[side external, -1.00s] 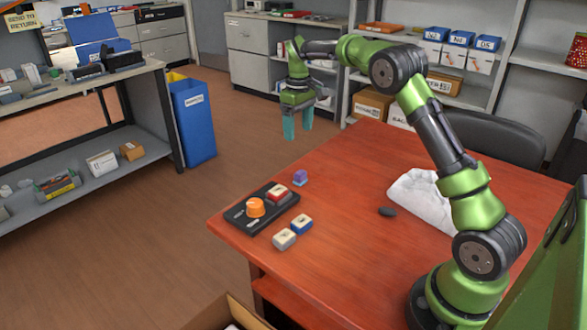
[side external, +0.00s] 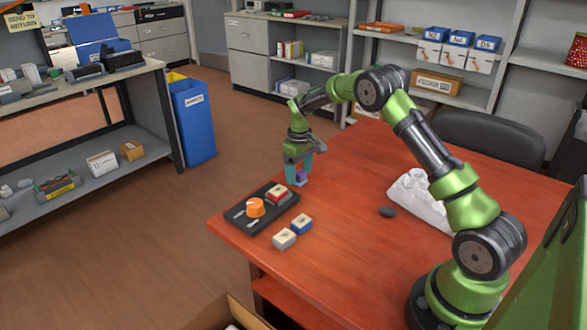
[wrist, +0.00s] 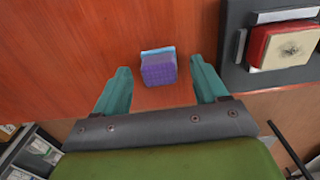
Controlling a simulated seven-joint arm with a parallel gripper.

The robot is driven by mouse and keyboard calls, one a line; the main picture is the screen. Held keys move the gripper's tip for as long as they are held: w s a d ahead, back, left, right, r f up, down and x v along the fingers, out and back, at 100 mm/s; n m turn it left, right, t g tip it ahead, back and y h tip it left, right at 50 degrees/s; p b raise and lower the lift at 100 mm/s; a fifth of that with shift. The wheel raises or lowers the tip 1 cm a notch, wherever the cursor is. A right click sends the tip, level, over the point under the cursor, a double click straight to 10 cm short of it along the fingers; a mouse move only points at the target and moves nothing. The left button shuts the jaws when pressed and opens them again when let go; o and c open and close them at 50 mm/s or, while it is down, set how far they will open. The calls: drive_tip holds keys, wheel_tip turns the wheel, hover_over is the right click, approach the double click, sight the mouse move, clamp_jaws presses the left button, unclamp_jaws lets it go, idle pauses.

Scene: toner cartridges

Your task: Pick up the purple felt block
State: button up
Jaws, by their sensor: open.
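The purple felt block (wrist: 158,70) sits on the red-brown table between my gripper's two teal fingers in the wrist view, with a gap on each side. It has a light blue strip along one edge. In the side external view the purple block (side external: 301,178) is partly hidden by the fingers. My gripper (side external: 298,177) is lowered over it, fingers pointing down. It is open, and the fingers show on both sides of the block in the wrist view (wrist: 160,82).
Blue (side external: 301,223) and grey (side external: 284,239) blocks sit in front. A white cloth (side external: 415,196) and a dark oval object (side external: 388,212) lie to the right.

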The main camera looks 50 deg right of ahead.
sight(300, 172)
drive_tip(key=shift+f, duration=0.25)
drive_tip(key=c, duration=1.1)
drive_tip(key=shift+c, duration=0.2)
drive_tip(key=shift+r, duration=0.4)
wheel_tip(300, 172, up, 3)
drive_tip(key=shift+s, duration=0.15)
drive_tip(key=s+a, duration=0.1)
drive_tip(key=s, duration=0.4)
drive_tip(key=s+a, duration=0.2)
drive_tip(key=s, duration=0.3)
drive_tip(key=s+a+r, duration=0.1)
drive_tip(key=s+a, duration=0.1)
drive_tip(key=s, duration=0.3)
drive_tip(key=shift+a+r, duration=0.1)
